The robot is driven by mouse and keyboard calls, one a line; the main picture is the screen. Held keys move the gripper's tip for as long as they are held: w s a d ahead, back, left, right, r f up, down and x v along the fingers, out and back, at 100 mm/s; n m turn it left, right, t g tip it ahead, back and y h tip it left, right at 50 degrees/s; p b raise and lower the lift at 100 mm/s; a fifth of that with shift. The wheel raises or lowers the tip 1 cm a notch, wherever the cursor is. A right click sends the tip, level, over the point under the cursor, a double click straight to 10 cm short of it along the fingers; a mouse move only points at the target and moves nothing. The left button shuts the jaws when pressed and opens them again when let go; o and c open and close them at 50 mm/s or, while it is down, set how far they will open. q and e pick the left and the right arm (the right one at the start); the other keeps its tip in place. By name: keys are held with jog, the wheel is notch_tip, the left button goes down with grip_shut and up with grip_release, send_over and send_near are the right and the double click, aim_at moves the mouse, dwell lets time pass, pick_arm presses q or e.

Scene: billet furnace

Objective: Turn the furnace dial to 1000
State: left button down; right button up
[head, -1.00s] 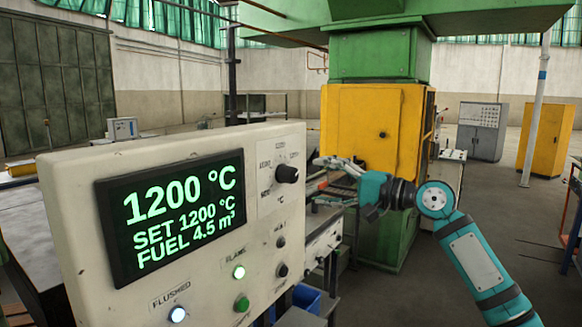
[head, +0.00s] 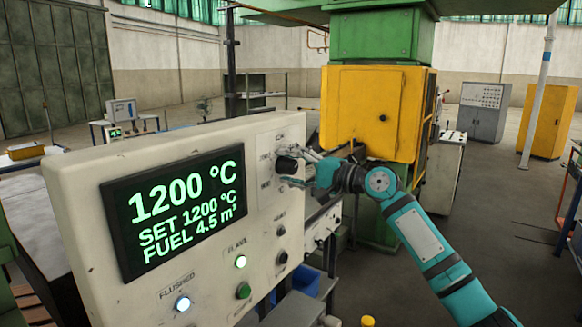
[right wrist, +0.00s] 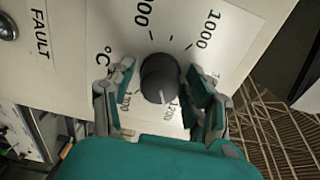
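The furnace dial (head: 287,165) is a black knob on the upper right of the cream control panel (head: 75,185). The panel's screen (head: 180,208) reads 1200 °C, SET 1200 °C and FUEL 4.5 m³. In the right wrist view the dial (right wrist: 158,76) has its white pointer toward the 1200 mark, and the 1000 mark (right wrist: 207,29) is at the upper right. My right gripper (right wrist: 161,90) is open, with one finger on each side of the dial and small gaps showing. In the head view my right gripper (head: 297,167) is at the dial. My left gripper is not in view.
Below the dial are small black knobs, a lit white FLUSHED lamp (head: 182,303), a lit lamp (head: 241,262) and a green button (head: 243,290). A FAULT lamp (right wrist: 8,27) shows in the wrist view. The yellow furnace housing (head: 355,100) stands behind.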

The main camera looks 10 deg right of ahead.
jog(key=c, duration=0.8)
jog(key=shift+f, duration=0.1)
